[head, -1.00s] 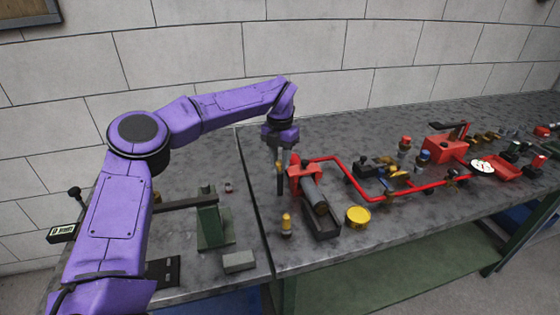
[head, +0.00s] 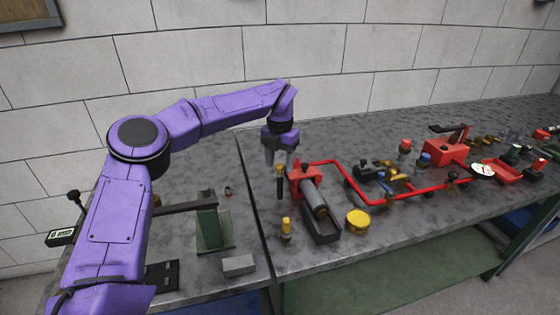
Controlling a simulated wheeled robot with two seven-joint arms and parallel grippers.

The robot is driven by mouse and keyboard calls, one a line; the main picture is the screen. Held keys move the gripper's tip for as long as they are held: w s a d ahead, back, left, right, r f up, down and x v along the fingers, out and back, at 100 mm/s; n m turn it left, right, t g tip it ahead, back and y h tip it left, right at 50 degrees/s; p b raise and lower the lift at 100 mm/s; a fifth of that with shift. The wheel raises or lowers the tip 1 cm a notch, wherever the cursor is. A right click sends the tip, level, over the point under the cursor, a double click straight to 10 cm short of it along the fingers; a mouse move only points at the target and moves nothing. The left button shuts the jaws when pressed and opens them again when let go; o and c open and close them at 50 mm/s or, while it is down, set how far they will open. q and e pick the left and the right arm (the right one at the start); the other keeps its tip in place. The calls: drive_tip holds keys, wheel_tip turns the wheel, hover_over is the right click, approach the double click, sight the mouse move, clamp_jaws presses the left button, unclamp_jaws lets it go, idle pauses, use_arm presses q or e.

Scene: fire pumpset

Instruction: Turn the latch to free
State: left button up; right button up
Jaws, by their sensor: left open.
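My left gripper (head: 279,164) is open and points down at the back left end of the red pump assembly. Its two fingers are apart, just above a dark upright handle with a brass top (head: 280,183). I see nothing held between the fingers. The handle stands beside a red bracket (head: 304,180) at the end of a dark grey cylinder (head: 314,200) in a black trough. I cannot tell for sure which part is the latch; the handle is the nearest small part. My right gripper is not in view.
A red pipe (head: 350,178) runs right from the bracket to brass valves and a red box (head: 444,151). A yellow cap (head: 357,220) and a small brass-topped piece (head: 286,229) stand in front. A green stand (head: 208,220) is at left.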

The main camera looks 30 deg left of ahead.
sight(280, 165)
use_arm(q)
wheel_tip(280, 165, up, 11)
drive_tip(key=shift+f, duration=0.2)
idle(0.5)
